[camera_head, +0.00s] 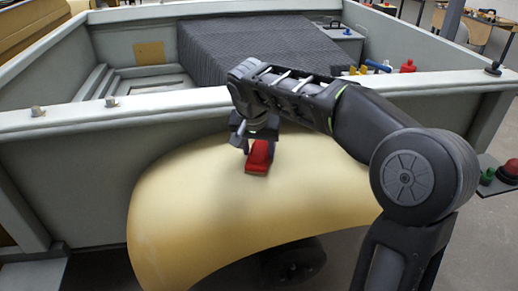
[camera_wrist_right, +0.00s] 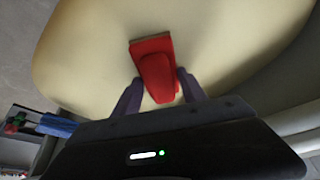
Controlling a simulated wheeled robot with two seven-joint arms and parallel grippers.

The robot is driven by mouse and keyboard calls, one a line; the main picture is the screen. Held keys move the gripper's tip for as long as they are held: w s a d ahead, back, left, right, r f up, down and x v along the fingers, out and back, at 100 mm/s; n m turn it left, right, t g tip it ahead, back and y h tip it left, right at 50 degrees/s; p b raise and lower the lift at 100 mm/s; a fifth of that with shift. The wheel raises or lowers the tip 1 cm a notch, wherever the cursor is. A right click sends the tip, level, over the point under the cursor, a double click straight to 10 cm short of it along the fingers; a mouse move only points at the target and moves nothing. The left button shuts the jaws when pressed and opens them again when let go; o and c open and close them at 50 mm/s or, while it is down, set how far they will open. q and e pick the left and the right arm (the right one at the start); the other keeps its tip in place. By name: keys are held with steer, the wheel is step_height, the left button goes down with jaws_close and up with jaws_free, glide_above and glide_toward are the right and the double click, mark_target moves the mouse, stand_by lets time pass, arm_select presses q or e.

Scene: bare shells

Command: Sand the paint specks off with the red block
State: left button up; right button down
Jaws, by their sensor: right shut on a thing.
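The red block (camera_head: 258,158) is on or just above the cream-yellow curved panel (camera_head: 190,215) in the head view, near its upper middle. My right gripper (camera_head: 260,139) is shut on the block from above. In the right wrist view, the block (camera_wrist_right: 156,70) sits between the two fingers of the right gripper (camera_wrist_right: 160,90), its flat base toward the pale panel (camera_wrist_right: 90,60). I cannot tell for sure whether the base touches the panel. I see no clear paint specks on the visible surface; my arm and the block hide part of it. My left gripper is not in view.
A grey metal wall (camera_head: 90,160) rises behind the panel, with a rim along its top. Beyond it lies a dark ribbed cover (camera_head: 260,50). Small coloured items, including a red bottle (camera_head: 407,66), stand at the right. A red button (camera_head: 509,171) is at the right edge.

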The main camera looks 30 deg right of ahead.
steer(key=shift+w+d+r+p, duration=0.1)
steer(key=shift+w+d+p, duration=0.2)
steer(key=shift+w+p, duration=0.35)
steer(key=shift+w+d, duration=0.15)
steer(key=shift+w, duration=0.45)
steer(key=shift+w+d+p, duration=0.25)
steer(key=shift+w+p, duration=0.3)
steer(key=shift+w, duration=0.2)
steer(key=shift+w+d+p, duration=0.3)
steer(key=shift+w+p, duration=0.1)
steer(key=shift+w, duration=0.4)
steer(key=shift+f, duration=0.2)
steer(key=shift+r+p, duration=2.15)
steer(key=shift+r, duration=0.9)
